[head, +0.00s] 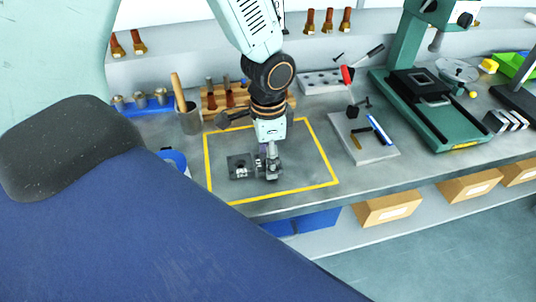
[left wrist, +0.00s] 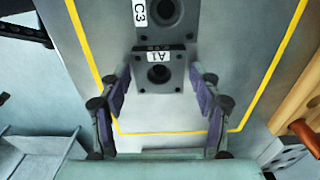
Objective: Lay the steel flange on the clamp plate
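Two dark grey square pieces with round holes sit side by side inside the yellow outline. One, labelled C3 (left wrist: 176,20), is the left one in the head view (head: 238,163). The other, labelled A1 (left wrist: 174,84), lies between the fingers in the left wrist view. I cannot tell for sure which is the steel flange and which the clamp plate. My left gripper (head: 268,174) points down at the A1 piece and partly hides it in the head view. Its fingers, also in the left wrist view (left wrist: 160,92), are spread on either side of A1 with small gaps. My right gripper is not in view.
The yellow outline (head: 326,150) marks the bench top, with bare room right of the gripper. A grey board with tools (head: 378,152) lies further right, beside a green press (head: 425,115). A wooden rack (head: 215,97) and a cup with a handle (head: 190,121) stand behind.

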